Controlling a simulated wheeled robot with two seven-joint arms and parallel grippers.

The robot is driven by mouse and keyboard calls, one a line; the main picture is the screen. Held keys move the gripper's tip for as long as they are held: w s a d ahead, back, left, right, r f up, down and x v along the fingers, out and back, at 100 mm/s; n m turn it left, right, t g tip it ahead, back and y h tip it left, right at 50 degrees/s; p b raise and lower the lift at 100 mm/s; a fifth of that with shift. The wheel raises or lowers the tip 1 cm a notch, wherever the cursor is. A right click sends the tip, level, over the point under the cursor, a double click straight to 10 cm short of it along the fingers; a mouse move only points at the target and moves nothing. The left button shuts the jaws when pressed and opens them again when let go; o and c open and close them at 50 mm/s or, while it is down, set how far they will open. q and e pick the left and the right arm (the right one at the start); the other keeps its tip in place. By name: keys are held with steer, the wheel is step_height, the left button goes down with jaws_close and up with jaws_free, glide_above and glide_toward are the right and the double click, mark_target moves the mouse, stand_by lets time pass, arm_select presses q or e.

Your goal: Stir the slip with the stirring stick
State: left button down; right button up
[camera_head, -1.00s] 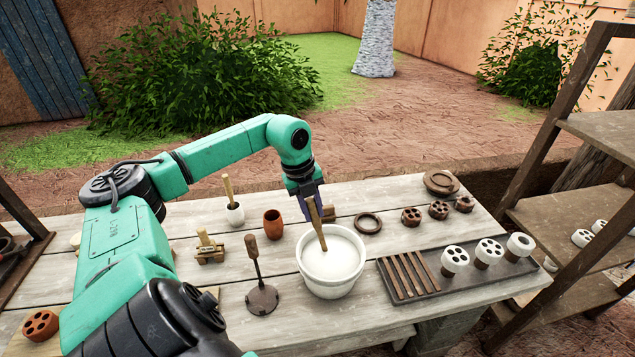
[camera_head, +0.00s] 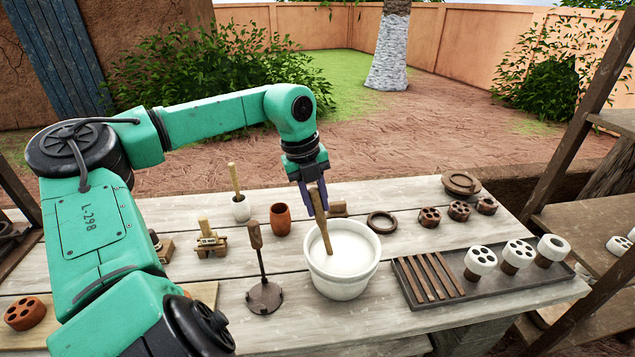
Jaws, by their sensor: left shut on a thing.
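The stirring stick (camera_head: 321,222) is a brown wooden stick held tilted. Its lower end reaches inside the rim of the white bowl (camera_head: 342,283), against the pale slip (camera_head: 347,252). The bowl stands on the table, and the slip is white and looks flat. My left gripper (camera_head: 314,203) is above the bowl's back left rim, shut on the upper part of the stick. How deep the stick's tip goes in the slip is hard to tell. My right gripper is not in view.
A dark tool on a round base (camera_head: 263,290) stands close left of the bowl. A dark tray (camera_head: 500,293) with bars and white-topped pieces lies right. A brown ring (camera_head: 382,222) and a terracotta cup (camera_head: 280,220) are behind. Wooden shelves (camera_head: 580,220) stand at the right.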

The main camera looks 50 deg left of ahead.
arm_select(q)
steer(key=shift+r+p, duration=3.45)
steer(key=shift+r, duration=1.05)
step_height(320, 180, up, 5)
steer(key=p, duration=0.4)
